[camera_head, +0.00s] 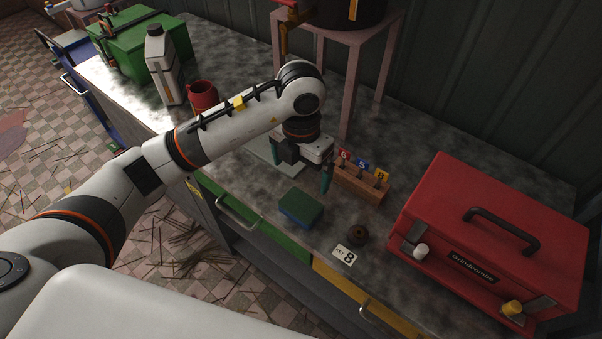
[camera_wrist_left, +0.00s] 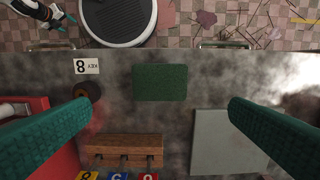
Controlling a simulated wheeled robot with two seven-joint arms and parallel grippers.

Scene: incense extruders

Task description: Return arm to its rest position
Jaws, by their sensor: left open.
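My left gripper (camera_head: 300,168) hangs over the workbench, fingers spread and nothing between them. In the left wrist view its two teal fingers (camera_wrist_left: 160,112) stand wide apart above the bench. Below and between them lies a green-topped block (camera_wrist_left: 160,82), which also shows in the head view (camera_head: 301,207) with blue sides. My left arm reaches across the bench from the left. My right gripper (camera_wrist_left: 56,20) shows small at the top left of the left wrist view, beyond the bench edge; its jaw opening is too small to judge.
A wooden rack (camera_head: 360,183) with numbered tags stands close to the gripper. A dark ring (camera_head: 358,235), a card marked 8 (camera_head: 344,255) and a red case (camera_head: 490,235) lie to the right. A pale plate (camera_wrist_left: 222,143), red mug (camera_head: 203,95) and grey canister (camera_head: 165,65) are also on the bench.

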